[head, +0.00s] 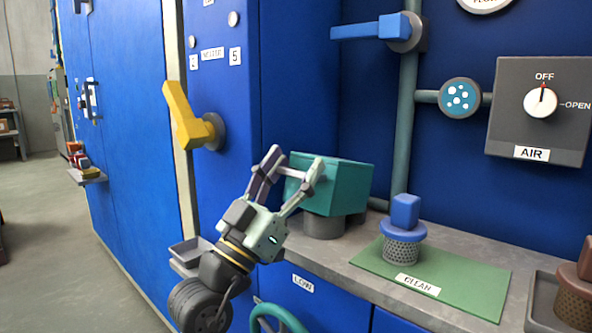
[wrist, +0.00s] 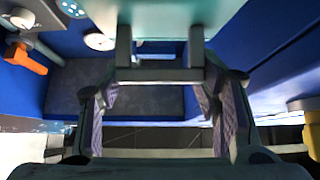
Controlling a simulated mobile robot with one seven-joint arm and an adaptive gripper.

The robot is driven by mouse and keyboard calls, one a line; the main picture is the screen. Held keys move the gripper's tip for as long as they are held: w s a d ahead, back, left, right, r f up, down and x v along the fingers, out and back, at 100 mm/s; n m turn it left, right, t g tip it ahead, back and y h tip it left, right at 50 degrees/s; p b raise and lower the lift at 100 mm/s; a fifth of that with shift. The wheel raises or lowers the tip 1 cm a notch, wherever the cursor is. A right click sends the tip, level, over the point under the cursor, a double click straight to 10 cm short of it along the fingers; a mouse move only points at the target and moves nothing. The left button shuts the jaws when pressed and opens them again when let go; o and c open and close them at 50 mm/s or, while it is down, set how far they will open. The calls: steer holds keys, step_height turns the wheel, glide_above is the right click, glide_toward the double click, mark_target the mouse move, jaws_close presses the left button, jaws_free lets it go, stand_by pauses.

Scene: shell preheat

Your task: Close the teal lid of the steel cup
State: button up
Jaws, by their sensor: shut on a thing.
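The boxy teal lid (head: 345,188) is over a grey cylinder, the steel cup (head: 323,224), on the grey counter. The cup's mouth is hidden, so I cannot tell how far the lid is open. My gripper (head: 296,165) is at the lid's left side, its two fingers spread around a pale bar (head: 291,173). In the wrist view, the bar (wrist: 160,75) runs between my fingers, with two dark posts rising towards a teal surface (wrist: 175,15). My gripper (wrist: 160,92) is shut on this part, which appears to be the lid's handle.
Right of the cup, a mesh cup with a blue top (head: 403,232) stands on a green mat (head: 455,281) marked CLEAN. A brown-topped mesh piece (head: 575,290) is at the far right. A yellow lever (head: 190,122) juts from the blue panel above left of my gripper.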

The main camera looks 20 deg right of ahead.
steer(key=shift+w+d+f, duration=0.1)
steer(key=shift+d+f, duration=0.1)
steer(key=shift+f, duration=0.15)
steer(key=o, duration=1.5)
steer(key=shift+o, duration=1.1)
steer(key=shift+a+r, duration=0.1)
step_height(320, 180, up, 10)
